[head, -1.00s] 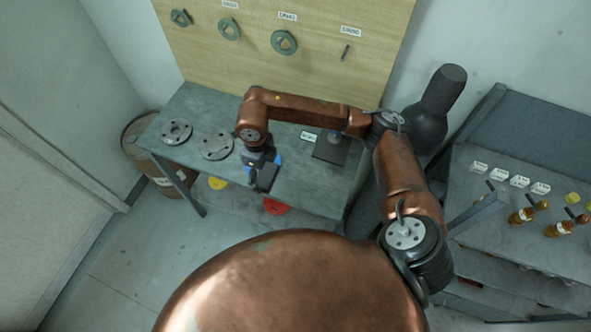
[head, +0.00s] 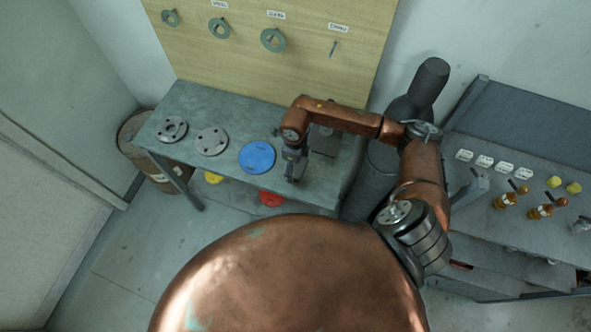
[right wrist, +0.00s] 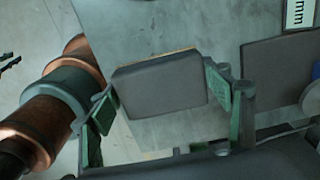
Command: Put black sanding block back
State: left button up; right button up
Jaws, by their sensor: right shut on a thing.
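The black sanding block (right wrist: 160,87) is a dark rounded slab with a thin tan edge on its far side. In the right wrist view it sits between the green-padded fingers of my right gripper (right wrist: 162,97), which is shut on it. In the head view my right gripper (head: 294,168) is over the front right part of the grey bench (head: 225,184), right of a blue disc. The block is hard to make out there. A dark flat pad (head: 325,140) lies behind and right of the gripper; it also shows in the wrist view (right wrist: 272,75). My left gripper is not in view.
The blue disc (head: 257,157) and two grey flanges (head: 211,141) lie on the bench. Yellow and red discs (head: 270,198) are below it. A board (head: 290,75) with hung rings stands behind. A dark cylinder (head: 372,180) stands right of the bench.

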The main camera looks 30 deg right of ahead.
aim_at(296, 171)
jog(key=f, duration=0.3)
jog(key=shift+s+d+f, duration=0.1)
jog(key=shift+d+f, duration=0.05)
jog(key=shift+d, duration=0.05)
jog(key=shift+f, duration=0.1)
jog(key=shift+f, duration=0.15)
jog(key=o, duration=1.4)
jog(key=shift+o, duration=0.2)
jog(key=shift+r, duration=0.2)
notch_tip(296, 171, up, 12)
jog(key=shift+b, duration=0.75)
